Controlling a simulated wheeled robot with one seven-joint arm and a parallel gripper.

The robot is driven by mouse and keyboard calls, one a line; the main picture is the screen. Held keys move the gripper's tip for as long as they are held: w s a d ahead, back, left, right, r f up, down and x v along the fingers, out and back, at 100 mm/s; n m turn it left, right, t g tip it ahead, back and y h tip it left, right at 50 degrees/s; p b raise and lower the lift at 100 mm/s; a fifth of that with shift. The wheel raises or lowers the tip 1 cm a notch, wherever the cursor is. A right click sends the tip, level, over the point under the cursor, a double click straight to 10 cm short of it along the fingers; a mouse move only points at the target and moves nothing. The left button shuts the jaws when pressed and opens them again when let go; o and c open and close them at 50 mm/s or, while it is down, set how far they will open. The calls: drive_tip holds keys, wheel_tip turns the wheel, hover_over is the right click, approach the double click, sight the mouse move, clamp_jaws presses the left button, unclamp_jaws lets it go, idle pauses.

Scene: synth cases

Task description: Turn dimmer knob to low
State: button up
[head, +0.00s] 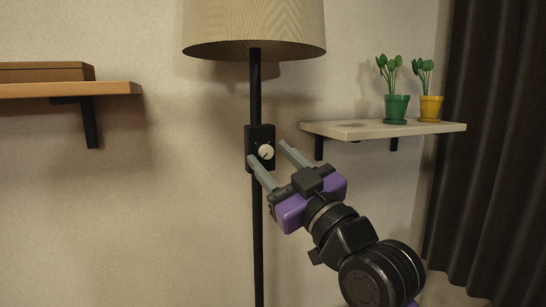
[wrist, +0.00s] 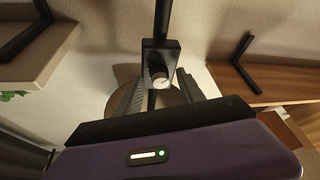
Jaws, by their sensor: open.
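In the wrist view the knob (wrist: 160,80) lies between the fingers (wrist: 160,88), with a gap visible on each side. I cannot tell whether the fingertips reach the knob's depth. The pointer line appears to point down and to the left in the head view.
The lamp's beige shade (head: 254,25) hangs above. A pale shelf (head: 350,131) at the right carries a green pot (head: 397,108) and a yellow pot (head: 431,108) with plants. A wooden shelf (head: 110,90) is at the left. A dark curtain (head: 495,150) hangs at the far right.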

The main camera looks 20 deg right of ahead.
clamp_jaws()
drive_tip(key=shift+a+m, duration=0.1)
drive_tip(key=shift+m, duration=0.3)
